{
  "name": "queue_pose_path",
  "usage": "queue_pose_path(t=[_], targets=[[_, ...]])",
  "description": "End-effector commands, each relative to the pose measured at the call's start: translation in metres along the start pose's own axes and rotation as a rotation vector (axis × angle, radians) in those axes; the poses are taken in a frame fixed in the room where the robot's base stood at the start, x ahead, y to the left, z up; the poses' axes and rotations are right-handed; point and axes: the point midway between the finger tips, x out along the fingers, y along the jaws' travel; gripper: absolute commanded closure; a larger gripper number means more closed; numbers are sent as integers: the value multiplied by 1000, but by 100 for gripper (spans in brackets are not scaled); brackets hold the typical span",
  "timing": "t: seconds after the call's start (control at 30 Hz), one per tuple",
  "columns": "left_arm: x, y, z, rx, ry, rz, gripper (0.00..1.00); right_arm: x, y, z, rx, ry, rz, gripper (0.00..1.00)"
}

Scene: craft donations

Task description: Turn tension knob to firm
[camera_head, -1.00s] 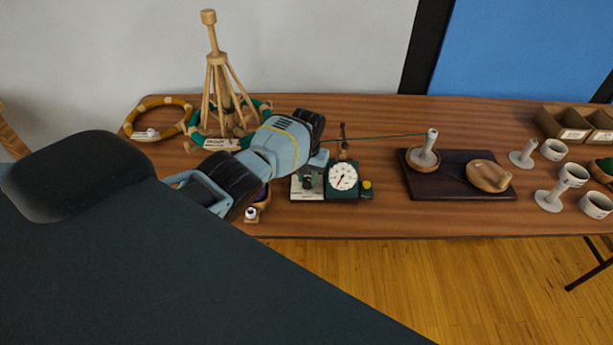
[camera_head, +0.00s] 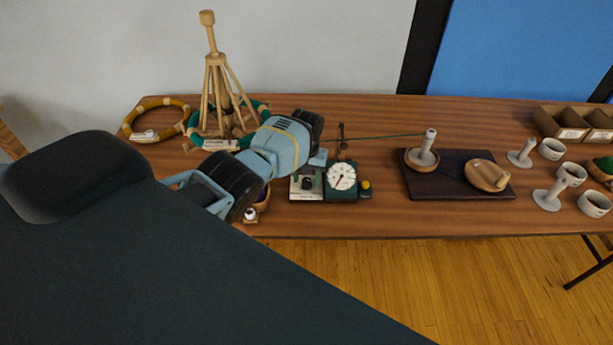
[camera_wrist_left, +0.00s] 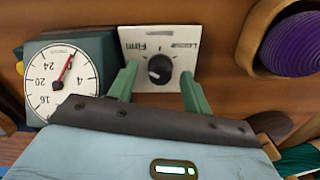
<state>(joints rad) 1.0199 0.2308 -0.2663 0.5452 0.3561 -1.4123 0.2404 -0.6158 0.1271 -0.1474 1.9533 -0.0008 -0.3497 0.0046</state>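The dark tension knob (camera_wrist_left: 160,70) sits on a pale plate (camera_wrist_left: 133,38) marked "Firm" and "Loose". A light mark shows on the knob's lower left in the left wrist view. The knob (camera_head: 307,183) also shows in the head view, beside the white dial (camera_head: 341,177). My left gripper (camera_wrist_left: 159,88) is open, with one green finger on each side of the knob in the wrist view. A gap shows between each finger and the knob; I cannot tell their height over the plate. My right gripper is in neither view.
The round dial (camera_wrist_left: 62,82) on its green box stands close left of the knob in the wrist view. A bowl with a purple ball (camera_wrist_left: 290,45) is close on the right. A wooden yarn stand (camera_head: 222,90) and a dark board (camera_head: 455,185) flank the area.

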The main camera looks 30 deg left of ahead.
Motion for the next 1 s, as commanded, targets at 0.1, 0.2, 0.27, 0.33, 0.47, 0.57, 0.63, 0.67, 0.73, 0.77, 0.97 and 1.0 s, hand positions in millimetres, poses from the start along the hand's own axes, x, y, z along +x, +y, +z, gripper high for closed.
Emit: queue_pose_path(t=[0.1, 0.2, 0.27, 0.33, 0.47, 0.57, 0.63, 0.67, 0.73, 0.77, 0.97, 1.0], targets=[[0, 0, 0, 1, 0, 0, 51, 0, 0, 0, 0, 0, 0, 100], [0, 0, 0, 1, 1, 0, 51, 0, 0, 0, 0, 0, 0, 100], [-2, 0, 0, 1, 1, 0, 51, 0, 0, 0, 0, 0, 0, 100], [-4, 0, -1, 1, 3, 0, 51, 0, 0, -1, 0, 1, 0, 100], [-15, 0, -1, 1, 4, 1, 51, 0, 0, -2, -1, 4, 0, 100], [-28, 0, -1, 0, 5, 0, 51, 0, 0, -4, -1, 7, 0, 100], [-38, 0, -1, 0, 5, 0, 51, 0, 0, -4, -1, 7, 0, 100], [-42, 0, -2, 1, 6, 1, 51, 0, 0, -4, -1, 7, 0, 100], [-50, 0, -1, 1, 4, 0, 51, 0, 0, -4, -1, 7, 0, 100], [-54, 0, -1, 2, 4, 0, 51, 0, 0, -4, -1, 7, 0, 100], [-74, 0, 0, 0, 2, 0, 51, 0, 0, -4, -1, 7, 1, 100], [-76, 0, 0, 0, 1, 0, 51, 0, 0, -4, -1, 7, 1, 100]])
